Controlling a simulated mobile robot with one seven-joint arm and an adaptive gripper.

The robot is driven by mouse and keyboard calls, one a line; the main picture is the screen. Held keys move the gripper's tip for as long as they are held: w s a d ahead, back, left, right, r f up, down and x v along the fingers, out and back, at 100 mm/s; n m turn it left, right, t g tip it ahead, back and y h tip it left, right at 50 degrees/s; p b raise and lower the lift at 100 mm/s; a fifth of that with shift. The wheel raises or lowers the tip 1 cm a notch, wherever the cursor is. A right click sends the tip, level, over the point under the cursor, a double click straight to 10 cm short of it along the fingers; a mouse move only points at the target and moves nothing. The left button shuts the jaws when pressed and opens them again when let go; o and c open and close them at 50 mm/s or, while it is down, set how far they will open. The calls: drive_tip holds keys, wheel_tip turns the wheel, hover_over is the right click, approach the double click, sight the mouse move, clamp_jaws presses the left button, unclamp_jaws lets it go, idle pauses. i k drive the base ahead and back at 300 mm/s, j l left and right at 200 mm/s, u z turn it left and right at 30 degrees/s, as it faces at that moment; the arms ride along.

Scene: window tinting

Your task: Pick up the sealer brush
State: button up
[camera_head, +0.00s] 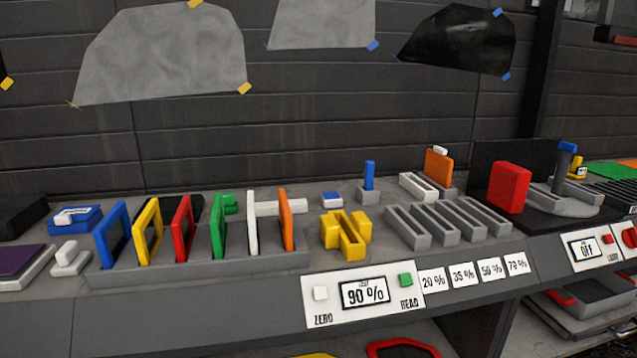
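No object in the head view is clearly identifiable as the sealer brush. One upright blue piece (369,176) stands in a small grey holder (367,199) near the middle of the bench. Another upright dark piece with a blue top (567,147) stands on a grey base at the right. I cannot tell whether either is the brush; no bristles show. My gripper is not in view.
The grey bench (200,286) is crowded. A rack holds several coloured frames at the left. A yellow block (345,233), empty grey slots (436,224), an orange block (438,166) and a red block (508,187) stand farther right. A 90% display panel (364,293) fronts the bench.

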sight(369, 165)
drive_tip(key=i+l+u, duration=0.15)
drive_tip(key=l, duration=0.7)
drive_tip(key=i+l+u, duration=0.15)
drive_tip(key=l, duration=0.7)
drive_tip(key=i+l+u, duration=0.15)
drive_tip(key=l, duration=0.75)
drive_tip(key=i+l+u, duration=0.1)
drive_tip(key=l, duration=0.8)
drive_tip(key=i+l, duration=0.2)
drive_tip(key=l, duration=0.15)
drive_tip(key=i+l+u, duration=0.1)
drive_tip(key=l, duration=0.25)
drive_tip(key=i+l+u, duration=0.1)
drive_tip(key=i+l, duration=0.15)
drive_tip(key=i+z, duration=0.1)
drive_tip(key=i, duration=0.4)
